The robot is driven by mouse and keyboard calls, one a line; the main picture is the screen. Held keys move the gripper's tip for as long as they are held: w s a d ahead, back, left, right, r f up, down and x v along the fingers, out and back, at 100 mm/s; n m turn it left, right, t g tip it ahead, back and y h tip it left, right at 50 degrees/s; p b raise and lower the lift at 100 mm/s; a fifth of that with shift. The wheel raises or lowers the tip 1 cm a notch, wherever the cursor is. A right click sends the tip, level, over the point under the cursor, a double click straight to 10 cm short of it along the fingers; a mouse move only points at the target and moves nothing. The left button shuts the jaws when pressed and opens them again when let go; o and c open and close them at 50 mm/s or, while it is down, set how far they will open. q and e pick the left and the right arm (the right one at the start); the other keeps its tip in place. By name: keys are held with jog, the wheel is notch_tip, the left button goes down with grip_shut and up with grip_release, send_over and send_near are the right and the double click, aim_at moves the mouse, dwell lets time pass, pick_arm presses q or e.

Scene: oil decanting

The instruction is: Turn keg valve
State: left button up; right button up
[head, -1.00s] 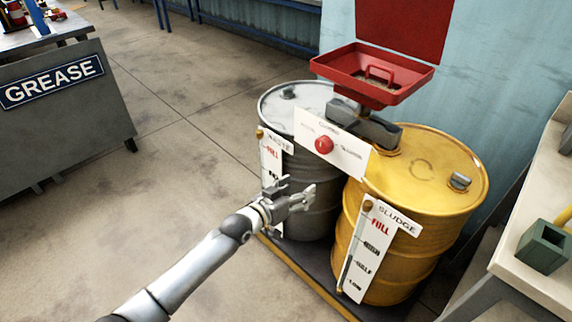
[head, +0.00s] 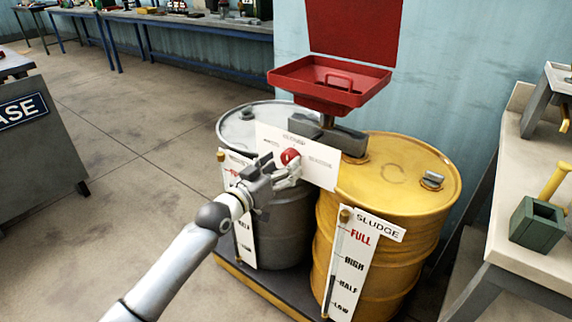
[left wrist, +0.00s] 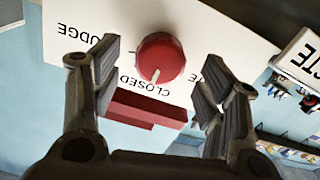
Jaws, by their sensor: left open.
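The keg valve is a round red knob (head: 290,157) on a white label plate (head: 318,172) in front of the red funnel. In the left wrist view the knob (left wrist: 161,57) has a pale pointer mark facing the word CLOSED. My left gripper (head: 285,172) is just in front of the knob in the head view, partly covering the plate. In the left wrist view my left gripper (left wrist: 157,75) is open, with its fingers on either side of the knob and apart from it. My right gripper is not in view.
A grey drum (head: 283,222) and a yellow SLUDGE drum (head: 385,215) stand on a low pallet below the plate. A red funnel tray (head: 300,75) sits above. A workbench (head: 540,270) with a green block (head: 537,222) is at right.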

pick_arm(q)
jog(key=shift+x, duration=1.25)
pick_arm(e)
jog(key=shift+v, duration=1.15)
pick_arm(q)
jog(key=c, duration=1)
